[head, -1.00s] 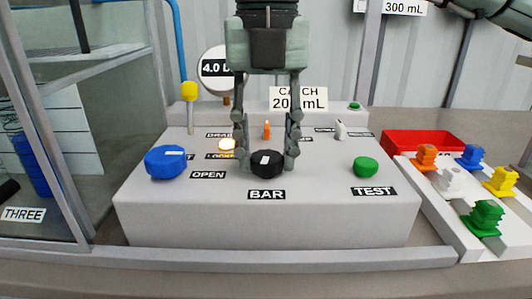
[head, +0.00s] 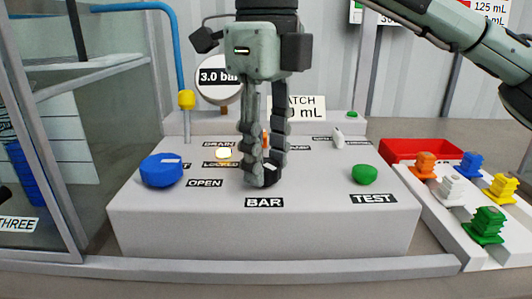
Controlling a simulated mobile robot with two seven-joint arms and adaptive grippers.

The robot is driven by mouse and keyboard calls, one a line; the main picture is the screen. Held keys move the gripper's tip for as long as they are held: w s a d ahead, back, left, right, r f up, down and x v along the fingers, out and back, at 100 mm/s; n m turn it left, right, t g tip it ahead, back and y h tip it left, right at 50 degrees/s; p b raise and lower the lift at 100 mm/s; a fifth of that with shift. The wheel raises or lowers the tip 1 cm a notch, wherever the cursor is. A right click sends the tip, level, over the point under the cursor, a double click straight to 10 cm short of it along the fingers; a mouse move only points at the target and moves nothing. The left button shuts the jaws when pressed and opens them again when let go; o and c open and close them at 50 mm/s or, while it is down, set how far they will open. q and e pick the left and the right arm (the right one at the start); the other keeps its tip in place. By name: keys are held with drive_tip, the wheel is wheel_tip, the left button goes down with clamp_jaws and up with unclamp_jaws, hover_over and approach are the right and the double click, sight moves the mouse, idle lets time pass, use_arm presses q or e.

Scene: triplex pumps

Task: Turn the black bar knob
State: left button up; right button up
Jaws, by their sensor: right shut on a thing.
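The black bar knob (head: 270,174) is on the top of the grey panel (head: 300,235), behind the BAR label (head: 264,203). My right gripper (head: 262,178) points straight down at it, with its fingers closed around the knob and hiding much of it. The hand is turned at an angle to the panel front. The gauge (head: 218,76) behind reads 3.0 bar and is partly covered by the hand. My left gripper is not in view.
A blue knob (head: 161,171) by the OPEN label and a green button (head: 364,174) by the TEST label flank the knob. A white toggle (head: 338,137) stands behind. A red tray (head: 412,149) and several coloured parts are at the right. A glass cabinet is at the left.

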drive_tip(key=n, duration=0.2)
drive_tip(key=shift+w+n, duration=0.1)
drive_tip(key=shift+n, duration=0.3)
drive_tip(key=n, duration=0.4)
drive_tip(key=shift+n, duration=0.3)
drive_tip(key=n+p, duration=0.1)
drive_tip(key=n, duration=0.2)
drive_tip(key=shift+w+r+n, duration=0.1)
drive_tip(key=shift+n, duration=0.2)
drive_tip(key=n, duration=0.2)
drive_tip(key=shift+n, duration=0.4)
drive_tip(key=n+p, duration=0.1)
drive_tip(key=n, duration=0.4)
drive_tip(key=shift+w, duration=0.1)
drive_tip(key=n, duration=0.5)
drive_tip(key=shift+a+n, duration=0.15)
drive_tip(key=shift+n, duration=0.15)
use_arm(q)
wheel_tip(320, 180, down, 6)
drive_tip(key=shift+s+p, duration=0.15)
drive_tip(key=shift+p, duration=0.15)
use_arm(e)
drive_tip(key=shift+n, duration=1.3)
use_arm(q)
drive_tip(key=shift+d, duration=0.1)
use_arm(e)
drive_tip(key=shift+n, duration=0.3)
